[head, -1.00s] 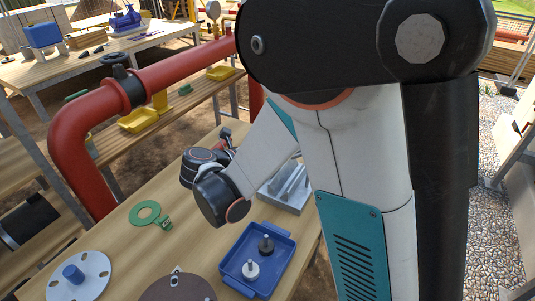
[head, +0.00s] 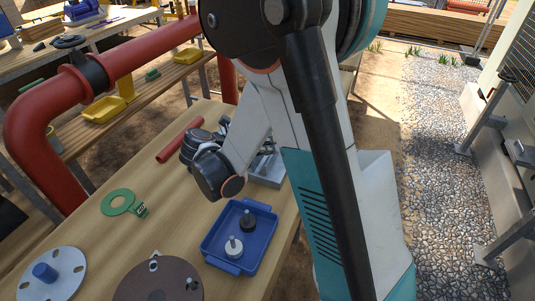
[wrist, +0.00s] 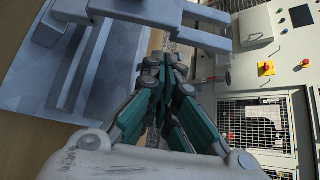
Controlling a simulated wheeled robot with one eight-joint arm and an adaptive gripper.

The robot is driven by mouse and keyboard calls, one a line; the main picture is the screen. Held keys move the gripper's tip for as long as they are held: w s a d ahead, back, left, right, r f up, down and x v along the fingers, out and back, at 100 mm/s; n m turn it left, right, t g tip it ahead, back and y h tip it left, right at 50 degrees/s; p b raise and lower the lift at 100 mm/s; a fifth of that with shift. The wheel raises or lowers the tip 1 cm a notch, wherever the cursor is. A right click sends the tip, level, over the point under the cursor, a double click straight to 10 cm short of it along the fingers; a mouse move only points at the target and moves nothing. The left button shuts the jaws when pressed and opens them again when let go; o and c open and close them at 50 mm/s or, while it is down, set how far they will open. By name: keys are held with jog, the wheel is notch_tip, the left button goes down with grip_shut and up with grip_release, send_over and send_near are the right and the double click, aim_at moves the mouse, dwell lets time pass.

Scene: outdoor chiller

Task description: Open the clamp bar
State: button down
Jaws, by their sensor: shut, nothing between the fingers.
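A grey metal fixture (head: 264,172) sits on the wooden table, partly hidden behind my arm in the head view. In the wrist view the fixture's pale base (wrist: 30,88) fills the upper left, with raised grey rails. A light grey bar (wrist: 160,12) with a forked end crosses the top of the wrist view; it looks like the clamp bar, but I cannot tell how it joins the fixture. My gripper (wrist: 166,62) is shut and empty, with its tips just below the bar in the picture. I see no clear contact. In the head view its fingers are mostly hidden.
A blue tray (head: 269,222) with a black and a white knob stands near the fixture. A green ring tag (head: 117,202), a white flange (head: 65,262), a brown disc (head: 185,280) and a red rod (head: 181,140) lie on the table. Gravel (head: 445,150) lies right.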

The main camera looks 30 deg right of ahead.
jog(key=shift+w+a+r, duration=0.35)
jog(key=shift+w+r, duration=0.15)
jog(key=shift+r, duration=0.25)
jog(key=shift+r, duration=0.15)
jog(key=w+a+r+p, duration=0.1)
jog(key=w+a+r, duration=0.2)
jog(key=w, duration=0.2)
jog(key=shift+a+r+p, duration=0.35)
jog(key=shift+a, duration=0.05)
dwell(0.6)
